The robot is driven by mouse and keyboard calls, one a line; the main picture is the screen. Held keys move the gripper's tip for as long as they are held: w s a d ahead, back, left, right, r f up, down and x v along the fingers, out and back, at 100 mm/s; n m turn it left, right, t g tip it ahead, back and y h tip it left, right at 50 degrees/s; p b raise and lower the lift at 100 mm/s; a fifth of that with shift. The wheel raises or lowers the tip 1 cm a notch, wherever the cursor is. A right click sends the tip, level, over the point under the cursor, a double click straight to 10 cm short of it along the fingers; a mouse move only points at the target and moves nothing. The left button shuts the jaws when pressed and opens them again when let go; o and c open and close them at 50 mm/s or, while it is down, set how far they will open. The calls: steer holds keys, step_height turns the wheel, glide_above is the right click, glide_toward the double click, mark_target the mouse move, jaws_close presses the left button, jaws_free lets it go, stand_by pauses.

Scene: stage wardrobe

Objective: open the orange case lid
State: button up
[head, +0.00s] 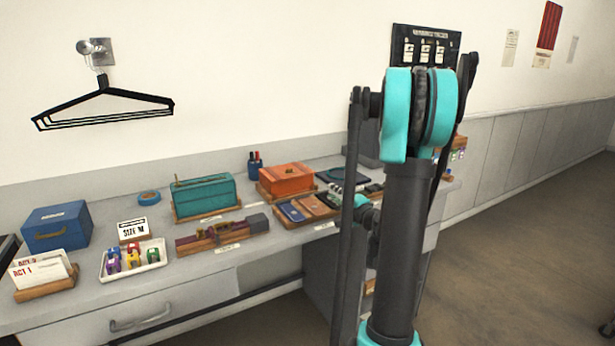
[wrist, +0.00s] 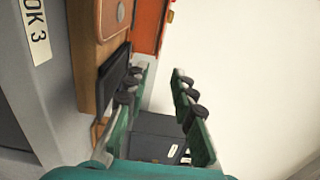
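The orange case (head: 287,179) sits on a wooden base at the back of the counter in the head view. Its lid looks shut, with a small dark spot on top. In the wrist view, part of an orange surface, likely this case (wrist: 147,28), shows at the top, past the fingertips. My gripper (wrist: 162,70) is open, with a gap between its fingers and nothing held. The fingertips look apart from the orange surface. In the head view my arm hides most of the gripper.
A wooden tray with flat cases (head: 308,208) lies just in front of the orange case. A teal case (head: 204,193) stands left of it, a blue case (head: 57,228) farther left. A dark grey box (wrist: 155,138) shows between the fingers. Counter space is crowded.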

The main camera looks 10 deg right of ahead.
mark_target(307, 175)
steer(key=x, duration=1.7)
steer(key=shift+w, duration=0.1)
jaws_close()
